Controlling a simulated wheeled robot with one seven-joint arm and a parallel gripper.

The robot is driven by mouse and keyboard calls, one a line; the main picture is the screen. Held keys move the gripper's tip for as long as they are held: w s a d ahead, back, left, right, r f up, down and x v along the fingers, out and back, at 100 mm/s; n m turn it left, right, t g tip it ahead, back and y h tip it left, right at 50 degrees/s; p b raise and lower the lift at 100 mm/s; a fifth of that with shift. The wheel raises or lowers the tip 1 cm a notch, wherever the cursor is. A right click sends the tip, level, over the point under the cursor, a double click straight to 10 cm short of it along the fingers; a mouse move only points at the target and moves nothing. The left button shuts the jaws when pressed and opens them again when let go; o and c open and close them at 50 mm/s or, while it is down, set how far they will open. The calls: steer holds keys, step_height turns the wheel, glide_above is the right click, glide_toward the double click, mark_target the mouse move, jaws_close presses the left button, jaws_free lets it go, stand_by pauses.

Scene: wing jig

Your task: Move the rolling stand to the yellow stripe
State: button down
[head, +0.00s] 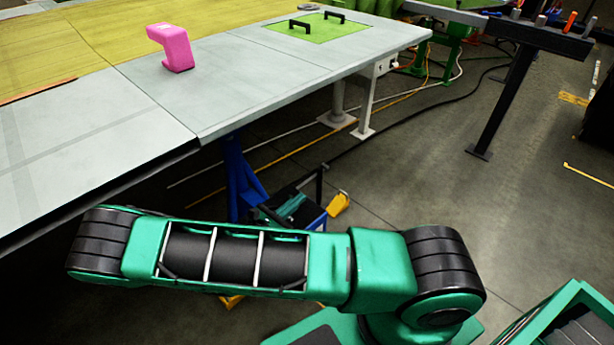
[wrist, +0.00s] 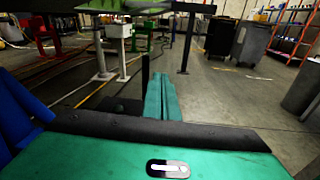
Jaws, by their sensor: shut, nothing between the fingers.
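A low blue stand (head: 312,216) with a dark top and a black upright handle (head: 320,184) is on the floor beyond my arm, partly hidden by it; I take it for the rolling stand. Its wheels are not clear. The black upright also shows in the wrist view (wrist: 145,76). My gripper (wrist: 160,92) is shut and empty, its teal fingers just right of that upright; contact cannot be told. It also shows small in the head view (head: 291,207). Yellow stripes mark the floor at the right (head: 589,177) and under the table (head: 300,147); which one is meant is unclear.
A white table leg (head: 363,115) and cables lie beyond. A dark tool stand (head: 505,90) is back right; floor between is open.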

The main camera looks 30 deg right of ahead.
mark_target(319, 172)
steer(key=shift+w+a+f+n+t, duration=0.65)
steer(key=shift+n+t, duration=0.15)
steer(key=shift+n, duration=0.2)
steer(key=x, duration=1.3)
steer(key=shift+w+d+r, duration=0.1)
steer(key=shift+w+d, duration=0.1)
steer(key=shift+w, duration=0.05)
steer(key=shift+w, duration=0.1)
